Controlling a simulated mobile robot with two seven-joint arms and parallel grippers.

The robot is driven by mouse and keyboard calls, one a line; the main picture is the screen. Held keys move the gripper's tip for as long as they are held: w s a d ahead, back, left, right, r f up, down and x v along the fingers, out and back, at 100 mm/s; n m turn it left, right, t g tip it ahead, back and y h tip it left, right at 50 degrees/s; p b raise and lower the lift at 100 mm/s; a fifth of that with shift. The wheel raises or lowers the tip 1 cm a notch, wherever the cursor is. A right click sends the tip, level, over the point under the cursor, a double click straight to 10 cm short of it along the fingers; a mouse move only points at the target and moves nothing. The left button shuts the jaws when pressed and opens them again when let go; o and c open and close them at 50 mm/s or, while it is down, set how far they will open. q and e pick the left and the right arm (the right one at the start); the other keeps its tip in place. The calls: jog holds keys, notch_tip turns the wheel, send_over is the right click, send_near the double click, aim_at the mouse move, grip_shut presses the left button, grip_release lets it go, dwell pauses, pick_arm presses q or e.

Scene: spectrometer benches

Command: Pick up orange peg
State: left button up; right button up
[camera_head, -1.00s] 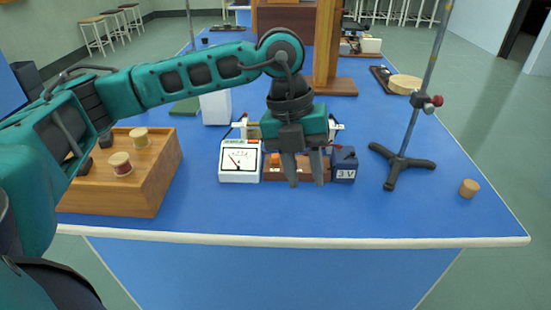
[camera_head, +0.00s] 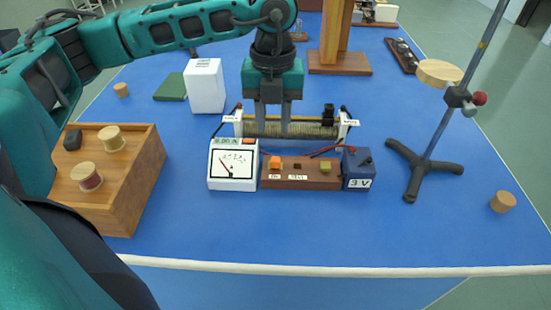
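The orange peg (camera_head: 275,162) stands at the left end of a brown wooden board (camera_head: 312,183) that also carries a dark peg (camera_head: 297,166) and an olive peg (camera_head: 325,167). My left gripper (camera_head: 273,128) points down with its two fingers apart and nothing between them. In the picture it is just above the orange peg and overlaps the slide-wire coil behind the board. Its exact height over the bench cannot be told. My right gripper is out of view.
A white meter (camera_head: 233,165) stands left of the board and a blue 3 V battery box (camera_head: 357,168) right of it. A coil rheostat (camera_head: 312,126) lies behind. A clamp stand (camera_head: 425,165) is at right, a wooden box (camera_head: 140,190) at left. The front bench is clear.

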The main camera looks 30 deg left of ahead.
aim_at(275, 160)
pick_arm(q)
jog(key=f, duration=0.9)
jog(key=shift+d+f+b, duration=0.25)
jog(key=shift+f+b, duration=0.05)
grip_shut()
